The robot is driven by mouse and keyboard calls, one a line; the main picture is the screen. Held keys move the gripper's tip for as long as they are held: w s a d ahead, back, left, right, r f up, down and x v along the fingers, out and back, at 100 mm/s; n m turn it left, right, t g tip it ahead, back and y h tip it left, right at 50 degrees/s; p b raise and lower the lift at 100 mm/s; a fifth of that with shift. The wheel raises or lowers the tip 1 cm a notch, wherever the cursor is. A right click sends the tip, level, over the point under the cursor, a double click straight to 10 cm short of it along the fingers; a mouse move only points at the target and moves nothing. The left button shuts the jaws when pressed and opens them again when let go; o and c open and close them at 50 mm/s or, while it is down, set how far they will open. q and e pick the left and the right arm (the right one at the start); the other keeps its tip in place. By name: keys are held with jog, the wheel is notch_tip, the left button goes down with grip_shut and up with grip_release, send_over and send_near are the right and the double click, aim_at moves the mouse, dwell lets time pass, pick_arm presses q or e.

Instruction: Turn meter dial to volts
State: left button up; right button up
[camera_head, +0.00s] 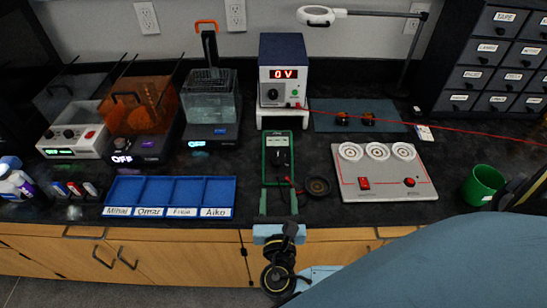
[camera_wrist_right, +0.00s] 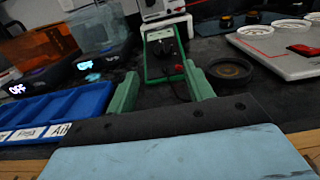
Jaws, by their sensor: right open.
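The green-edged meter (camera_head: 278,152) stands on the dark bench, in front of the power supply. Its dark dial (camera_head: 280,158) is in the middle of its face; the dial's setting is too small to read. The meter also shows in the right wrist view (camera_wrist_right: 151,63), straight ahead, with dark leads running from its lower part. My right gripper (camera_head: 278,204) is open and empty, in front of the meter and apart from it. Its two green fingers (camera_wrist_right: 161,90) are spread on either side of the meter in the wrist view. My left gripper is not in view.
A power supply (camera_head: 284,75) reading 0V stands behind the meter. A blue labelled tray (camera_head: 170,190) lies left. A black round dish (camera_head: 317,187) lies close right of my gripper, with a grey switch panel (camera_head: 385,184) beyond it. A red cable crosses the back right.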

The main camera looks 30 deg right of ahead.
send_near(278, 159)
jog(key=x, duration=0.2)
jog(key=shift+w+d, duration=0.25)
jog(key=b+x, duration=0.1)
jog(key=x, duration=0.4)
jog(key=shift+w+d, duration=0.15)
jog(key=shift+w, duration=0.2)
jog(key=c, duration=0.9)
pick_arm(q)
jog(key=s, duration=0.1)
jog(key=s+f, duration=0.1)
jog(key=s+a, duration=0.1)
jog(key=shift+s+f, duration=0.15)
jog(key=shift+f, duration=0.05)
pick_arm(e)
jog(key=shift+c, duration=0.2)
